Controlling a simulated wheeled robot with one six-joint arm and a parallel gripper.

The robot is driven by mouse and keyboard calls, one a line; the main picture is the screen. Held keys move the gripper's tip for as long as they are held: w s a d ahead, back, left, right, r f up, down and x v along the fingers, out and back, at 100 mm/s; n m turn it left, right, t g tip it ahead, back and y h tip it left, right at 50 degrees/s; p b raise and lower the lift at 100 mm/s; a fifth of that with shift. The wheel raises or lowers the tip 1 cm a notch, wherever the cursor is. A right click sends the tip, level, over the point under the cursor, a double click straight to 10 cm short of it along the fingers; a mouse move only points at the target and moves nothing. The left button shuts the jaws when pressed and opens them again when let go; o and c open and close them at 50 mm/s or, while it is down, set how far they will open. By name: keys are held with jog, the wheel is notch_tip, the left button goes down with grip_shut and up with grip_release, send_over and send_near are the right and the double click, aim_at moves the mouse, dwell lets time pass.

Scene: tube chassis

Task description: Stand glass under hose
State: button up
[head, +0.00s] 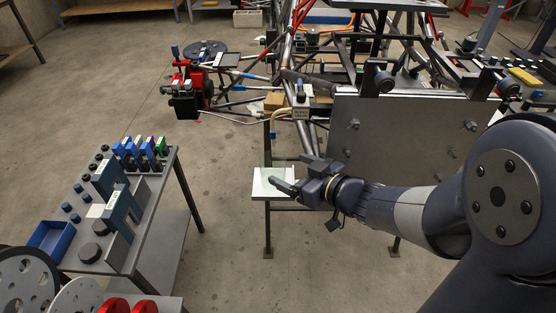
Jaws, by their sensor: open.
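My gripper (291,173) is open, with its fingers pointing left over a small white stand (259,189) in the middle of the view. I cannot make out a glass clearly; a faint pale edge shows on the stand near the fingertips, and the fingers hide part of the stand. I cannot tell whether the hose end is directly over the stand.
A tube chassis (290,50) fills the back, with a grey panel (400,135) behind my arm. A red device (187,88) stands at left. Floor between bench and stand is clear.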

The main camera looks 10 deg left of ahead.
jog(key=shift+v, duration=1.55)
jog(key=shift+c, duration=0.2)
